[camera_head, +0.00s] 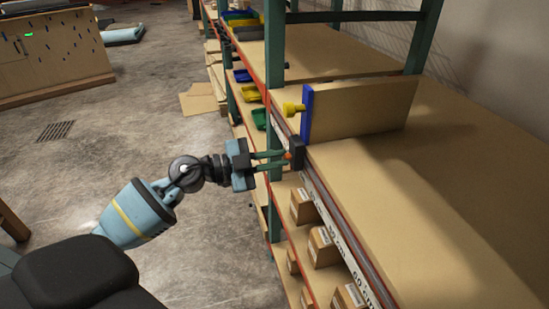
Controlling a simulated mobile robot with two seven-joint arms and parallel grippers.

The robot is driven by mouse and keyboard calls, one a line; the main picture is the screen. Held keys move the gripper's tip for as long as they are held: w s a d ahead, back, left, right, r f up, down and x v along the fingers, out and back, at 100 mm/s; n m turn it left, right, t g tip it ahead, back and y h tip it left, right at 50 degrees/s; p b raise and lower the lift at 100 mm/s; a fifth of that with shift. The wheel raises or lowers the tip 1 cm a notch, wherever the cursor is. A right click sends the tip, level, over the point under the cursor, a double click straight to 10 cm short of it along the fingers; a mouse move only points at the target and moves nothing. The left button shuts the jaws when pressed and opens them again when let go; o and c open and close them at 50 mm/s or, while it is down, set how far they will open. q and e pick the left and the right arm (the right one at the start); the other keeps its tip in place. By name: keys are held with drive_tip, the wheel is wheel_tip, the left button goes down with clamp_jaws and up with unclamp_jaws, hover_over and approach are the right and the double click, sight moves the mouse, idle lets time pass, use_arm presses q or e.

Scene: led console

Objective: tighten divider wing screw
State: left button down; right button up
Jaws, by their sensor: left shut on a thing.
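My left gripper (283,160) reaches in from the left to the shelf's front edge. Its two dark green fingers are shut on a small orange piece (288,156), which sits against a black block (297,152) on that edge. The fingers hide part of the orange piece, so its shape is unclear. Above and beyond it, a wooden divider (365,112) stands upright on the shelf board (430,190). A blue bracket (307,113) covers its front end. My right gripper is not in view.
A green rack post (275,50) rises just beyond my left gripper. Cardboard boxes (322,247) stand on the shelf below. The shelf board right of the divider is bare, and the concrete floor (130,110) at left is mostly clear.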

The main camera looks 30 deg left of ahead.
use_arm(q)
drive_tip(key=shift+r+m+p, duration=0.1)
drive_tip(key=shift+m+p, duration=0.3)
drive_tip(key=shift+m, duration=0.6)
drive_tip(key=m, duration=0.2)
drive_tip(key=shift+m+p, duration=0.3)
drive_tip(key=shift+m, duration=1.2)
drive_tip(key=shift+f+m, duration=0.2)
drive_tip(key=shift+m, duration=1.3)
drive_tip(key=c, duration=1.5)
unclamp_jaws()
drive_tip(key=shift+o, duration=0.2)
